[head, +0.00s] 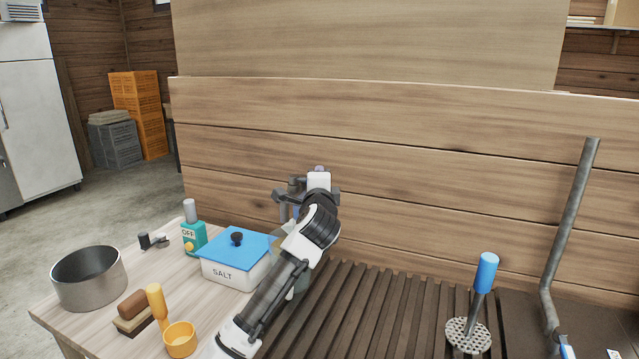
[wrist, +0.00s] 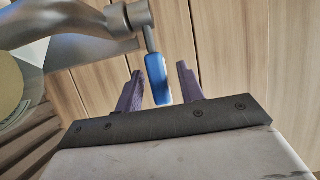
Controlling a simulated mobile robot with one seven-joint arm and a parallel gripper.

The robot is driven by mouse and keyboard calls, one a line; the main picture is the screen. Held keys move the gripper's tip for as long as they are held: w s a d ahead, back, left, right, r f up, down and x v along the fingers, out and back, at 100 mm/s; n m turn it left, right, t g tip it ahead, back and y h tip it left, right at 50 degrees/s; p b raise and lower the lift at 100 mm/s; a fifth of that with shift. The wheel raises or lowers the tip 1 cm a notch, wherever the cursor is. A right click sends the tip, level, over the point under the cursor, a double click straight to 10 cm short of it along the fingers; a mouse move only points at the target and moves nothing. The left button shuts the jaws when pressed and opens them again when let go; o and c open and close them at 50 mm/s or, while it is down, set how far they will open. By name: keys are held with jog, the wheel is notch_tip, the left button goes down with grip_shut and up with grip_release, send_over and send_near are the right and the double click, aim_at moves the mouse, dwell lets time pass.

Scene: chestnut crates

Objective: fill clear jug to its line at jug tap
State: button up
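A grey metal tap (head: 290,195) stands out from the plank wall, partly hidden by my arm. In the wrist view the tap (wrist: 75,22) has a curved spout and a blue lever (wrist: 156,78). My gripper (wrist: 160,82) is open, its two purple fingers on either side of the blue lever with gaps showing. In the head view my gripper (head: 319,172) is at the tap. A round-rimmed vessel (wrist: 10,88) shows at the left edge of the wrist view, below the spout; it may be the jug. I cannot make out its line or water level.
A salt box (head: 230,270) with a blue lid, a green bottle (head: 194,238), a steel pot (head: 88,278), a brush (head: 133,312) and a yellow scoop (head: 180,338) crowd the left.

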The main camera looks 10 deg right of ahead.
jog(key=s+a+b, duration=0.2)
jog(key=s+b, duration=0.1)
jog(key=s, duration=1)
jog(key=shift+s, duration=0.35)
